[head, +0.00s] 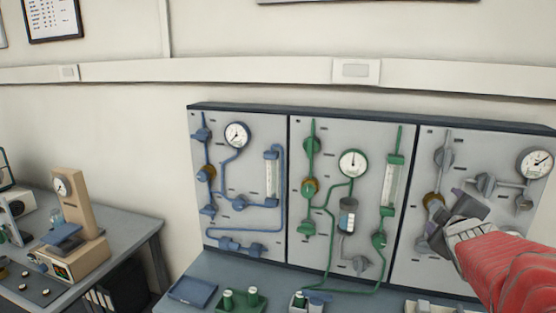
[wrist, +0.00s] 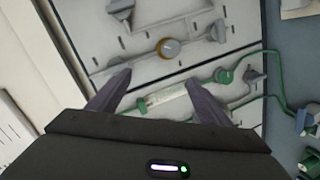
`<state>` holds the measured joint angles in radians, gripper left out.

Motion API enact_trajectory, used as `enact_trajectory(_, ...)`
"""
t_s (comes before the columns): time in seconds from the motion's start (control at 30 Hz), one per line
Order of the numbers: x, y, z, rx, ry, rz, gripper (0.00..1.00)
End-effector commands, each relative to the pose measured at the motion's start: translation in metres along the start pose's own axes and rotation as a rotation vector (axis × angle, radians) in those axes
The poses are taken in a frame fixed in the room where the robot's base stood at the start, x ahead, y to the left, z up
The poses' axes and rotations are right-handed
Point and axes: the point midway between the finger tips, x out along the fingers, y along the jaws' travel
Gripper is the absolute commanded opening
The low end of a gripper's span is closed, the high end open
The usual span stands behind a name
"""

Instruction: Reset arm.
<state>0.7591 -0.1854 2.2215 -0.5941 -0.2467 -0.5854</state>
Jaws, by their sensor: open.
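My gripper (head: 450,222) is at the right of the head view, at the end of my red arm, in front of the grey-piped panel (head: 410,255). In the wrist view my gripper (wrist: 162,85) shows two dark fingers spread apart with nothing between them. Beyond them is the panel face, with a green-ended glass tube (wrist: 165,97) and a brass-coloured round fitting (wrist: 168,48). I cannot tell how far the fingertips are from the panel.
A blue-piped panel (head: 225,165) and a green-piped panel (head: 330,140) stand left of the grey one. A blue tray (head: 192,291) and small green-based items (head: 243,302) lie on the bench below. A beige instrument (head: 82,215) stands on the left table.

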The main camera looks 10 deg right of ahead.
Motion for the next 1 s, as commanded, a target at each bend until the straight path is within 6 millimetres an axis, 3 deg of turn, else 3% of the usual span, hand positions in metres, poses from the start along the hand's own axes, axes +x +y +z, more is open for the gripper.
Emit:
enact_trajectory(0.03,-0.010,-0.011,-0.015,0.040,-0.003,-0.027,0.72)
enact_trajectory(0.2,-0.043,-0.052,-0.045,0.187,-0.048,-0.133,0.72)
enact_trajectory(0.5,-0.121,-0.135,-0.085,0.417,-0.140,-0.364,0.72)
enact_trajectory(0.77,-0.208,-0.211,-0.102,0.569,-0.251,-0.600,0.72)
enact_trajectory(1.0,-0.289,-0.267,-0.102,0.639,-0.369,-0.804,0.72)
